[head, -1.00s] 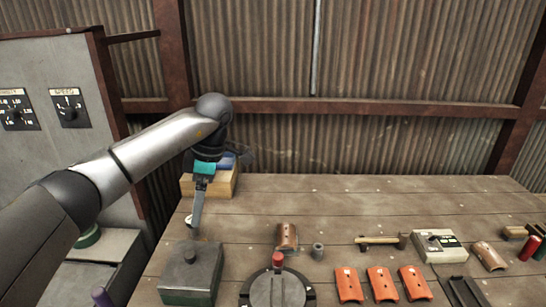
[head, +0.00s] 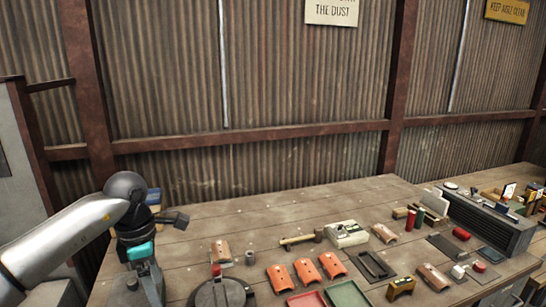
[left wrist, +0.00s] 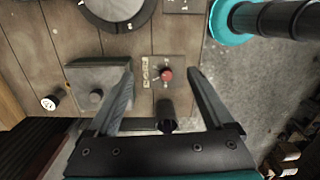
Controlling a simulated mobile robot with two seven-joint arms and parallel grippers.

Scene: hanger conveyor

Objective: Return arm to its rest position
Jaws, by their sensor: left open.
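My left arm comes in from the left in the head view, with its gripper (head: 150,284) hanging down at the near left edge of the wooden workbench (head: 290,215). In the left wrist view, the two fingers of this gripper (left wrist: 160,72) are wide apart with nothing between them. Beyond them, lower down, lies a small plate with a red button (left wrist: 166,74). A grey block with a round knob (left wrist: 97,97) lies beside the left finger. My right gripper is not in view.
Near the left gripper is a round dark fixture with a red knob (head: 217,271). Orange curved pieces (head: 306,271), a hammer (head: 301,240) and a pale control box (head: 347,233) lie farther right. The bench's back left is mostly clear.

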